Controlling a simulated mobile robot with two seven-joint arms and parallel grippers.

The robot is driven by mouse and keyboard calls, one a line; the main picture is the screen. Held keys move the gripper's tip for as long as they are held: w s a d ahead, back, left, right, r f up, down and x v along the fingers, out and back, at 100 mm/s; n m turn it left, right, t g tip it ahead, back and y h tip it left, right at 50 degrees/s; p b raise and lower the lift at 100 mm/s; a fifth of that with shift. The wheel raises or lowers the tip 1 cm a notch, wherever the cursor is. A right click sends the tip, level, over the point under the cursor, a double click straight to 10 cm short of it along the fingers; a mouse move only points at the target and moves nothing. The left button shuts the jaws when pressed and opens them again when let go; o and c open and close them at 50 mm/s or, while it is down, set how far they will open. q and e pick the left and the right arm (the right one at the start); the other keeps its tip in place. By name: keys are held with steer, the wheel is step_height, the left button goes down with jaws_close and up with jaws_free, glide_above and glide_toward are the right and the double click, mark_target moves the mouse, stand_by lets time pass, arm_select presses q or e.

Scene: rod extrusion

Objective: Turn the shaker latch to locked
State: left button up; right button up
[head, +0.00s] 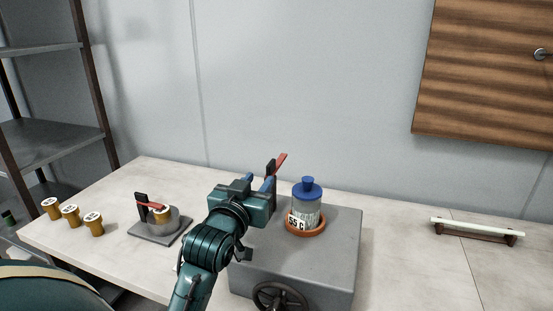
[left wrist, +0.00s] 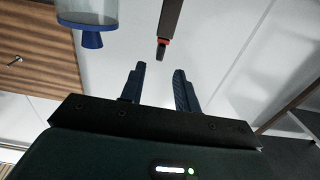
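A red latch lever (head: 280,163) on a dark post (head: 270,169) stands at the back left of a grey box (head: 340,247). A jar (head: 305,214) with a blue lid sits upright in an orange ring on the box. My left gripper (head: 257,182) is just in front of the lever, with its fingers partly hidden by its own body. In the left wrist view the fingers (left wrist: 158,82) are apart and empty. The dark bar with a red end (left wrist: 163,46) lies beyond them, apart from the fingertips. My right gripper is not in view.
A second red lever (head: 150,202) stands on a small grey base (head: 161,233) beside an amber vial in a cup. Amber vials (head: 70,215) stand at the far left. A handwheel (head: 279,297) is on the box front. A white rod (head: 477,226) rests on a rack at right.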

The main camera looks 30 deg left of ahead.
mark_target(274, 161)
arm_select(q)
steer(key=x, duration=1)
steer(key=shift+w, duration=0.4)
steer(key=shift+c, duration=0.5)
jaws_close()
